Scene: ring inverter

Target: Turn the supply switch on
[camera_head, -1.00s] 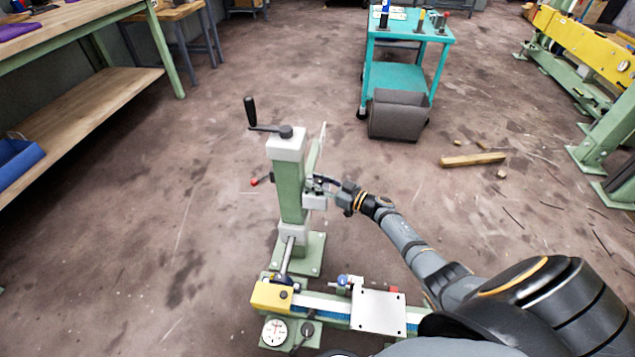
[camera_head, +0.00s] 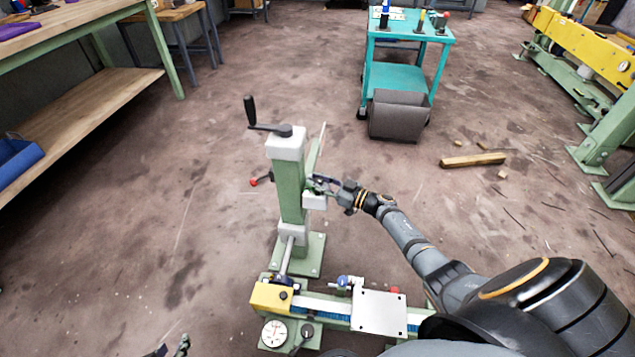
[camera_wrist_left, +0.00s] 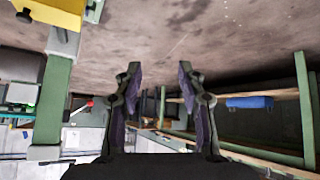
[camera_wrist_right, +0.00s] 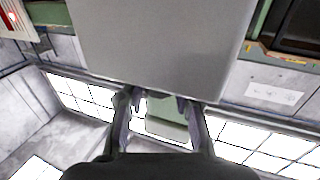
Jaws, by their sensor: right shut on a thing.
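The green column (camera_head: 291,195) of the ring machine stands upright, with a crank on top and a pale grey box (camera_head: 314,201) on its right side. My right gripper (camera_head: 322,186) is at this box. It is shut on a small pale part (camera_wrist_right: 160,128) between its fingers in the right wrist view, under a large grey surface (camera_wrist_right: 160,45). I cannot tell whether this part is the supply switch; the fingers hide much of it. My left gripper (camera_head: 178,347) is at the bottom edge of the head view; in the left wrist view its fingers are open and empty.
A red-tipped lever (camera_head: 254,182) sticks out left of the column. The machine's bed carries a yellow block (camera_head: 271,297), a dial gauge (camera_head: 274,333) and a white plate (camera_head: 379,312). A teal cart (camera_head: 401,77) stands behind; a wooden beam (camera_head: 473,160) lies on the floor.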

